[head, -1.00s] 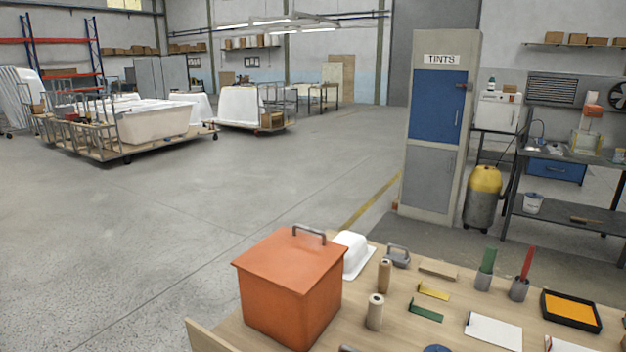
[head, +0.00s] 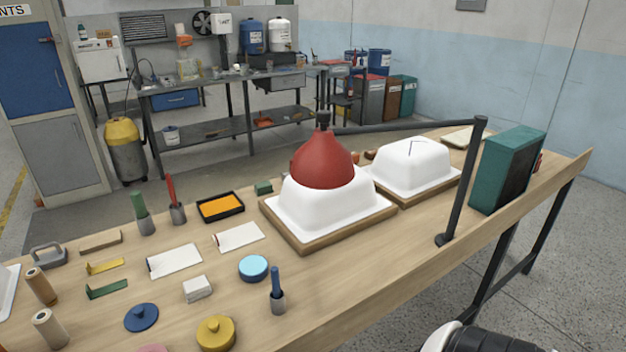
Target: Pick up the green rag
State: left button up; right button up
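I cannot make out a clear green rag in the head view. A small dark green block (head: 264,187) lies at the back of the wooden table, behind a white shell on a board; it is too small to tell if it is cloth. A flat green strip (head: 106,288) lies at the left and looks more like a stiff scraper. Neither gripper shows. A white and black part, likely of my arm, shows at the bottom edge.
The wooden table (head: 375,265) holds two white shells, (head: 330,212) and (head: 418,165). A red dome (head: 323,160) sits over the nearer one, by a black post (head: 465,180). A teal box (head: 507,168) stands at right. Pots and tools crowd the left; the front middle is clear.

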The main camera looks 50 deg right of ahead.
aim_at(263, 188)
jog(key=z, duration=1.3)
